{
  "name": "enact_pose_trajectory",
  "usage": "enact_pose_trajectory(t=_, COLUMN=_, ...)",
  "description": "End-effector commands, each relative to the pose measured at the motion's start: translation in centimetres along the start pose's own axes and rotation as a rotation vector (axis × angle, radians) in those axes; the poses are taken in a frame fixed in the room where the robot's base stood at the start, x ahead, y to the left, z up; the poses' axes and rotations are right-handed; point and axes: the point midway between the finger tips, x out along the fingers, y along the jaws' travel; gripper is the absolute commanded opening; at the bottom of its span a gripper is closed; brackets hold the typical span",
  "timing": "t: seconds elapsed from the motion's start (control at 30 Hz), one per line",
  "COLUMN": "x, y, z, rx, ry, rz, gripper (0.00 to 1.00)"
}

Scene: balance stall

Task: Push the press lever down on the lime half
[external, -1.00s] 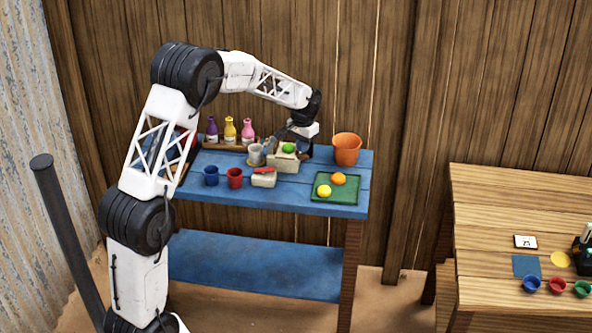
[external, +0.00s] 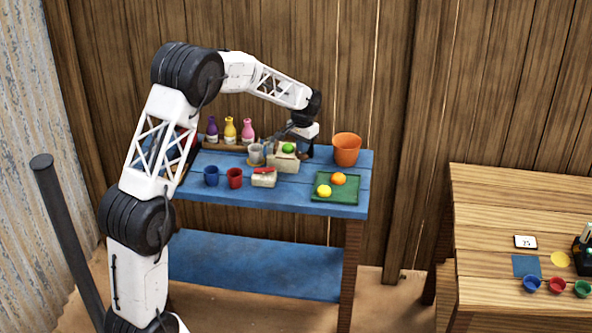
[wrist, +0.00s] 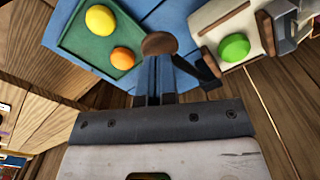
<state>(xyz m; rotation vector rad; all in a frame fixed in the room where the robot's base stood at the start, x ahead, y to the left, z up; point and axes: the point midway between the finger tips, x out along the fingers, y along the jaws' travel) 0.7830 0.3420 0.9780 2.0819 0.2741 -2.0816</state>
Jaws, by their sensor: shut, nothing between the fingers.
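The press (external: 283,163) is a cream block on the blue table, with the green lime half (external: 289,148) on its top. In the external view my gripper (external: 290,132) is just above and behind the press.
A green tray (external: 350,188) with a yellow and an orange fruit lies right of the press. An orange bucket (external: 346,149) stands behind it. Red and blue cups, a small box (external: 264,178) and several bottles (external: 230,131) stand to the left. A glass (external: 255,153) stands beside the press.

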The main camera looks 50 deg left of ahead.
Motion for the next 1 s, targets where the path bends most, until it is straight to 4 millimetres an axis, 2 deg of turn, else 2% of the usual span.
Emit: enact_pose_trajectory(t=1.0, x=2.4, y=0.0, z=0.0, rx=0.0, ry=0.0, rz=0.0, gripper=0.0)
